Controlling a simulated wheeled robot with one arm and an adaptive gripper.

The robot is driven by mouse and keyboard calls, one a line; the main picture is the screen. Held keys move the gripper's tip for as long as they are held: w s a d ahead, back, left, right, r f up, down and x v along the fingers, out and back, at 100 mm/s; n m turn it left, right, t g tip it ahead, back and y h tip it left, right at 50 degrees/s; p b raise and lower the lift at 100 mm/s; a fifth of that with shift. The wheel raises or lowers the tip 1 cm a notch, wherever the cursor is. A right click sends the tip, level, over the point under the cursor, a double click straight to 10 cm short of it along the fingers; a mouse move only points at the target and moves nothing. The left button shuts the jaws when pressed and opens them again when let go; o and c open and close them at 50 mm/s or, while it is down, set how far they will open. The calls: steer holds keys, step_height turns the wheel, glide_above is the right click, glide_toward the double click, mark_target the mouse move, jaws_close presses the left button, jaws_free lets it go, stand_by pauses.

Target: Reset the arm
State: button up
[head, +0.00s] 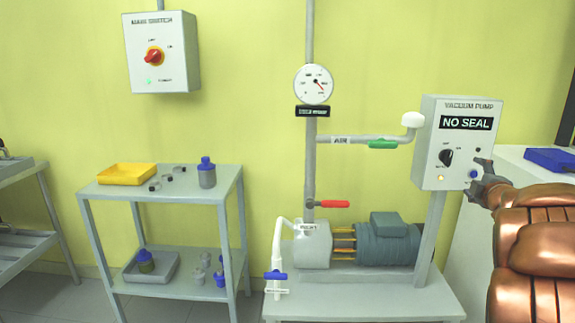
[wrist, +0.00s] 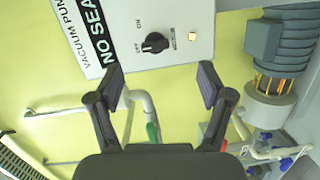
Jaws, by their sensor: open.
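My gripper (head: 481,168) is at the right of the head view, close to the right side of the vacuum pump control box (head: 459,113). In the wrist view my gripper (wrist: 160,85) shows its two fingers spread wide with nothing between them. The control box also shows in the wrist view (wrist: 185,20), beyond the fingertips, with its black knob (wrist: 155,42) and a lit lamp (wrist: 192,37). Its display reads NO SEAL. My copper-coloured arm (head: 540,240) reaches in from the right edge. I cannot tell whether a fingertip touches the box.
The pump motor (head: 388,244) sits on a grey stand below the box. Pipes with a green handle (head: 383,144) and a red handle (head: 333,204) stand left of it. A shelf cart with a yellow tray (head: 127,174) is further left. A white cabinet (head: 508,158) is behind my arm.

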steer(key=s+a+f+m+g, duration=0.6)
steer(key=s+a+f, duration=0.15)
steer(key=s, duration=0.25)
steer(key=s+a+f+m+g, duration=0.5)
steer(key=s+a+f+m, duration=0.15)
steer(key=s+f, duration=0.3)
steer(key=s+a+f+m+g+y, duration=0.1)
steer(key=s+a+f+g+y, duration=0.2)
steer(key=s+a, duration=0.75)
steer(key=s+a+f+g+y, duration=0.1)
steer(key=s+a+f+g, duration=0.35)
steer(key=s+a, duration=0.65)
steer(key=s+d+r+p, duration=0.1)
steer(key=s+r+p, duration=0.1)
steer(key=r+p, duration=0.9)
steer(key=s+d+r+p, duration=0.1)
steer(key=s+r+p, duration=0.2)
steer(key=r+p, duration=0.9)
step_height(320, 180, up, 2)
steer(key=shift+s+d, duration=0.2)
steer(key=shift+d, duration=0.1)
